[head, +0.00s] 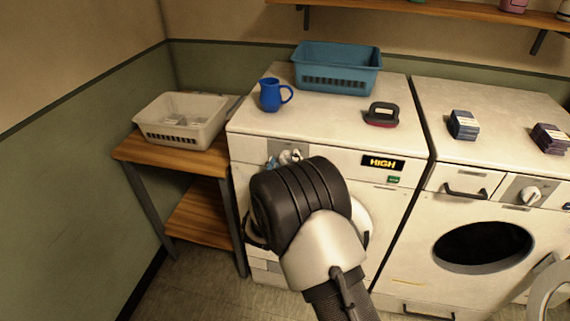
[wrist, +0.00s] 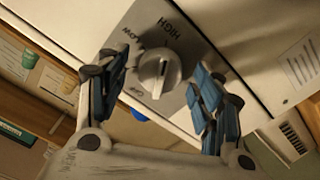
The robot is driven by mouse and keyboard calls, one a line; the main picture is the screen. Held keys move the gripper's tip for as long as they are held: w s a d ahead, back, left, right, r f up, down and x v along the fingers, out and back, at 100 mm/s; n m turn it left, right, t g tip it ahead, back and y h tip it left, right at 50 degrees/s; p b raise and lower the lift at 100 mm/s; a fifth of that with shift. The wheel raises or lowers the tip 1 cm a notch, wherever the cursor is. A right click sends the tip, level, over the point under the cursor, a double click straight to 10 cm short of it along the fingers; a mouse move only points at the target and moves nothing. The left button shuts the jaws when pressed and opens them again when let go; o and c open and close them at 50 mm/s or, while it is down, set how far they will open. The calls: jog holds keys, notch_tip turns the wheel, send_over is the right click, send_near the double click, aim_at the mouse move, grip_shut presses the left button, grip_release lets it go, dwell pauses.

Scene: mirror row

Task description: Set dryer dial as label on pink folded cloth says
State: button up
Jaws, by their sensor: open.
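The dryer dial (wrist: 160,72) is a grey knob on a dark plate in the wrist view, with HIGH and LOW printed around it and a third, blurred mark. In the head view, the dial (head: 289,156) is partly hidden by my arm. The dryer's display (head: 382,163) reads HIGH. My gripper (wrist: 163,68) is open, its blue-padded fingers on either side of the dial; I cannot tell whether they touch it. I see no clearly pink folded cloth. A dark blue folded cloth (head: 464,125) and a dark purple one (head: 549,138) carry labels too small to read.
On the dryer top stand a blue jug (head: 271,95), a teal basket (head: 337,69) and a dark red-and-black brush-like object (head: 381,114). A white basket (head: 181,121) is on a wooden side table (head: 150,153) at left. A second machine (head: 480,207) stands at right.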

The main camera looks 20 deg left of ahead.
jog(key=s, duration=1.2)
jog(key=shift+d, duration=0.2)
